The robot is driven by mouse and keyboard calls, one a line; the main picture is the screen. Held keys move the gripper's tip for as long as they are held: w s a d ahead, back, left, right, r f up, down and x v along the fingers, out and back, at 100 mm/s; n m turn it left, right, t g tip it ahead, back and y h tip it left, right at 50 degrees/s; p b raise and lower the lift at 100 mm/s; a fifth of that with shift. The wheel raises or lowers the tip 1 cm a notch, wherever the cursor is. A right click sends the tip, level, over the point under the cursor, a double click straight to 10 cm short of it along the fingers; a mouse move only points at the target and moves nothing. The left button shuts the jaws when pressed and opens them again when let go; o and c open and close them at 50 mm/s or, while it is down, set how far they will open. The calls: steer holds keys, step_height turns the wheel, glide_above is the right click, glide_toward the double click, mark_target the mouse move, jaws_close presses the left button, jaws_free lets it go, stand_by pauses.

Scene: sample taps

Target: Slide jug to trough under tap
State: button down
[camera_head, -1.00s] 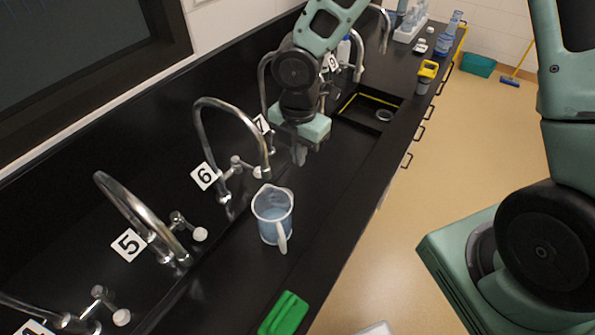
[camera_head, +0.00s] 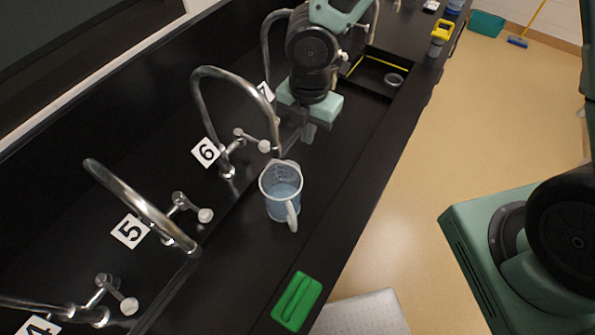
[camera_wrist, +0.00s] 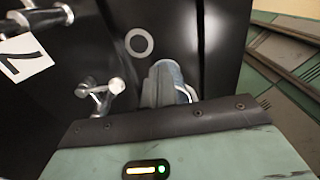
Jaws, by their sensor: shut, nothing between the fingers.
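A clear jug (camera_head: 281,192) with bluish contents stands upright on the black bench in front of tap 6 (camera_head: 232,110), its handle toward the front right. My gripper (camera_head: 306,138) points down over the bench just behind the jug, to its upper right in the head view, apart from it. The fingers are shut and empty.
Tap 5 (camera_head: 140,205) and its valve stand left of the jug. A green block (camera_head: 297,301) lies at the bench's front edge. A yellow-topped container (camera_head: 440,38) stands beyond the trough. In the wrist view, a label 7 (camera_wrist: 22,55) and a pale ring (camera_wrist: 139,42) show.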

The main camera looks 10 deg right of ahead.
mark_target(297, 174)
step_height(297, 174, down, 11)
steer(key=shift+s+a+r, duration=0.3)
steer(key=shift+s+a, duration=1.15)
steer(key=shift+f, duration=0.1)
